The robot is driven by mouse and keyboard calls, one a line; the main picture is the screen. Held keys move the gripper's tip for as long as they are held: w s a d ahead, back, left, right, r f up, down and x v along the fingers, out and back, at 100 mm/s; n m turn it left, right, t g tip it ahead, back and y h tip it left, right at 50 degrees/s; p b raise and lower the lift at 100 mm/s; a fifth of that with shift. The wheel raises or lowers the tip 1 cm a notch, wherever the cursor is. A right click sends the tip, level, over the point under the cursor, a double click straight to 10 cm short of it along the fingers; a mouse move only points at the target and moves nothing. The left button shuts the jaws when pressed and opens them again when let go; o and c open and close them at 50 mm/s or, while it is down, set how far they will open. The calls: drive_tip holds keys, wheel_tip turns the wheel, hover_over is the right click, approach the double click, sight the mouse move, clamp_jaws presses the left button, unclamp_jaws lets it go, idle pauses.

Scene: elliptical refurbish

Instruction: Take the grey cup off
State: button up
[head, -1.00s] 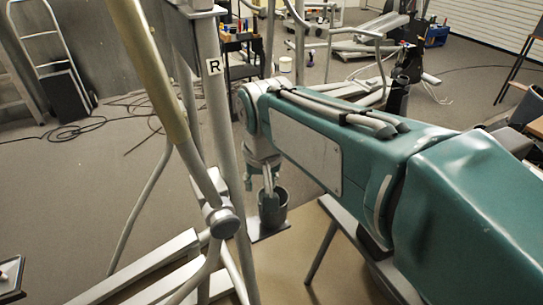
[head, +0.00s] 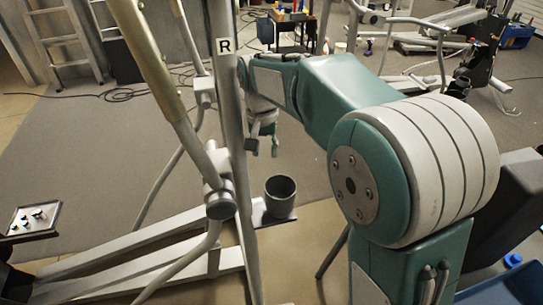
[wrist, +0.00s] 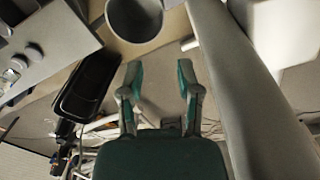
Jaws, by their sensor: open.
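The grey cup (head: 281,197) stands upright on a small flat plate (head: 264,218) at the end of the elliptical's beam, right of the upright marked R. It looks empty. My gripper (head: 263,146) is above and behind the cup in the head view, apart from it, with its fingers pointing down. In the wrist view the cup (wrist: 135,20) is at the top edge, partly cut off, beyond the fingertips. My gripper (wrist: 159,72) is open there, with nothing between its fingers.
The elliptical's upright tube (head: 233,150) and handle bar (head: 160,95) stand close left of the cup. A tray with small knobs (head: 35,218) is at the far left. A blue bin (head: 505,285) is at the lower right. Carpet behind is mostly clear.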

approach(280, 190)
drive_tip(key=a+f, duration=0.1)
drive_tip(key=f, duration=0.1)
drive_tip(key=s+a+f, duration=0.1)
drive_tip(key=f, duration=0.2)
drive_tip(key=s+a+f, duration=0.1)
drive_tip(key=f, duration=0.1)
drive_tip(key=shift+a+f, duration=0.3)
clamp_jaws()
